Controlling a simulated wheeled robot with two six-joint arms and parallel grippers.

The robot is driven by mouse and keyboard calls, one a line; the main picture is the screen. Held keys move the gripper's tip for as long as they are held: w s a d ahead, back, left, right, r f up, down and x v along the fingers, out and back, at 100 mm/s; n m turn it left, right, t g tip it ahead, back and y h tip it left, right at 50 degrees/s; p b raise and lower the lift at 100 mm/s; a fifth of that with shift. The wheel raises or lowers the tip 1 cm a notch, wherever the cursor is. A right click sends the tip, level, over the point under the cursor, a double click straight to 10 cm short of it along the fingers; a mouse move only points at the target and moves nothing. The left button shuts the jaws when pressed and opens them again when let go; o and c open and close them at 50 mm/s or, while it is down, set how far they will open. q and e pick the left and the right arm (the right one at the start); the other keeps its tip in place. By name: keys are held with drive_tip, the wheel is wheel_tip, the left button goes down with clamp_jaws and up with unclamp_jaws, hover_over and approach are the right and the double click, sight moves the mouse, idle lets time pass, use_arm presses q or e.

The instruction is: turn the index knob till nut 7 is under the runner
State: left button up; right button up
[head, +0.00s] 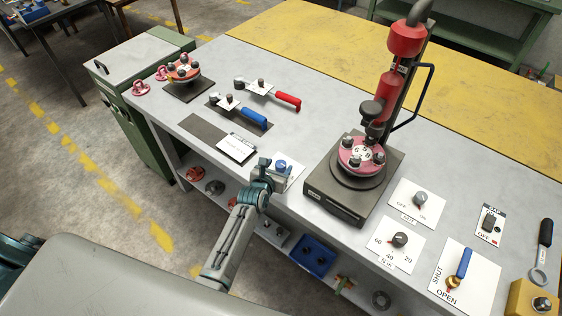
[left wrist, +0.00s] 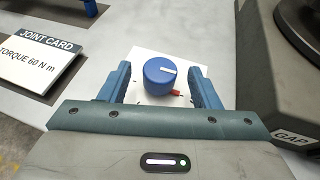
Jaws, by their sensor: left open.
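My left gripper (head: 272,171) is open. The red and dark runner (head: 374,122) stands over the pink flanged spool (head: 361,154), which has dark nuts and a numbered white top. I cannot tell which nut is under the runner. My right gripper is out of view.
A joint card (head: 236,147) lies left of the knob. Blue-handled (head: 252,118) and red-handled (head: 287,100) wrenches lie behind. Switch and dial plates (head: 398,241) and a blue valve lever (head: 463,265) are at the right. The runner's grey base (head: 338,205) stands close right of the knob.

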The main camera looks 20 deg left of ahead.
use_arm(q)
drive_tip(key=shift+x, duration=1.45)
drive_tip(key=shift+c, duration=0.5)
drive_tip(key=c, duration=0.9)
